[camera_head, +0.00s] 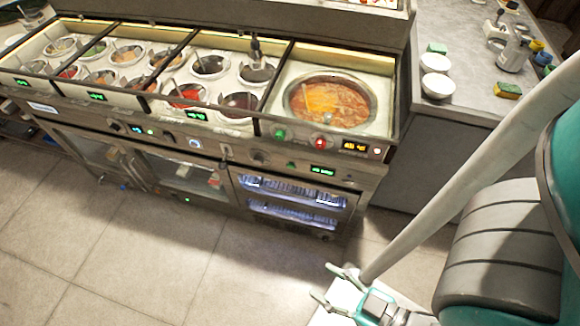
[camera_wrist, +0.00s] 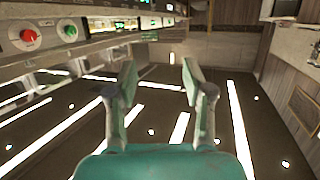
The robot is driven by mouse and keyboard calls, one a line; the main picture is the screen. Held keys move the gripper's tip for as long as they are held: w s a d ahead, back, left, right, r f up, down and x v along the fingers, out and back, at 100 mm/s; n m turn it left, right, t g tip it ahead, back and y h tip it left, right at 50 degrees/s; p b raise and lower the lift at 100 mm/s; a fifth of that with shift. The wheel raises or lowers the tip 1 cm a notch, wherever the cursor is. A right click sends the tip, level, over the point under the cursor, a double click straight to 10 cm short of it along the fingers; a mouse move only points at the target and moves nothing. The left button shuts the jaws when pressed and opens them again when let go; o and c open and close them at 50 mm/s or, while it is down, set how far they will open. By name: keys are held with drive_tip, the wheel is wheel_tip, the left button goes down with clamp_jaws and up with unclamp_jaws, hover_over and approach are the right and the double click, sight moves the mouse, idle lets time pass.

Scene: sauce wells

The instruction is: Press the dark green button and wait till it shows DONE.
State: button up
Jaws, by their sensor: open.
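A dark green round button (camera_head: 280,134) sits on the front panel of the steel counter, below the big soup well. A red button (camera_head: 320,142) is to its right. In the wrist view the green button (camera_wrist: 69,30) and the red button (camera_wrist: 28,36) show at the upper left. My gripper (camera_head: 325,283) is low over the floor in front of the counter, apart from the buttons. Its two fingers are spread and empty in the wrist view (camera_wrist: 160,78). A small amber display (camera_head: 355,147) is right of the red button; its text is too small to read.
The soup well (camera_head: 330,100) and several sauce wells (camera_head: 210,66) fill the counter top. A lit glass-front cabinet (camera_head: 293,203) is below the buttons. A side counter (camera_head: 460,75) at the right holds white bowls (camera_head: 438,85) and a sponge (camera_head: 507,90). The floor (camera_head: 150,240) in front is clear.

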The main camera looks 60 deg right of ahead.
clamp_jaws()
idle(1.1)
